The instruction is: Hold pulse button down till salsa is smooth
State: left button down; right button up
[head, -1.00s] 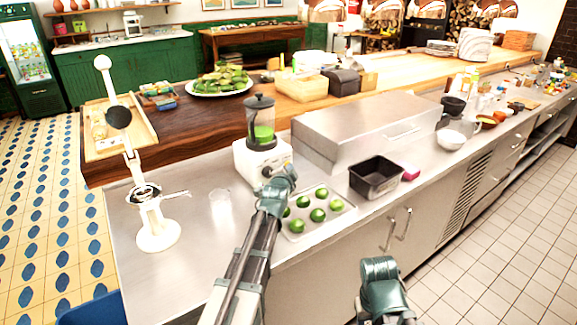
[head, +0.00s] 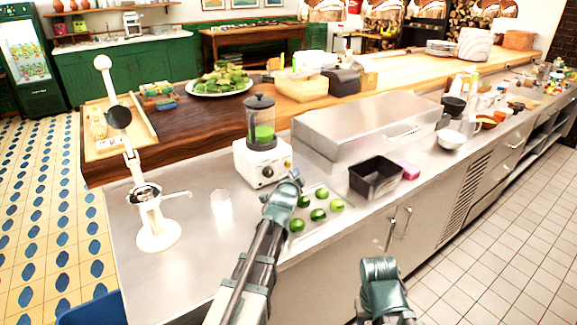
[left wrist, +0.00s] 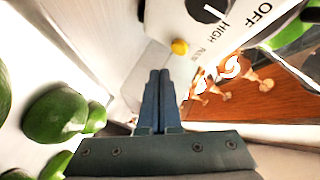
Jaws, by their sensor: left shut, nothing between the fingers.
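The blender stands upright on the steel counter, with a white base (head: 258,163) and a clear jar (head: 260,121) partly filled with green salsa under a dark lid. In the left wrist view its white front (left wrist: 150,17) carries a dark knob and printed words including HIGH and OFF. A round yellow button (left wrist: 180,47) sits below the knob. My left gripper (head: 296,180) is shut and empty, just in front of the base's lower right. In the left wrist view its fingertips (left wrist: 160,72) are apart from the button, which lies beyond them and slightly right.
A tray of limes (head: 317,214) lies close to the right of my left gripper. A clear cup (head: 221,203) and a white juicer press (head: 157,228) stand left. A steel box (head: 355,130) and a black container (head: 376,177) stand right.

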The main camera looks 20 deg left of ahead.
pick_arm(q)
jog(key=shift+s+d, duration=1.05)
jog(key=shift+d, duration=0.25)
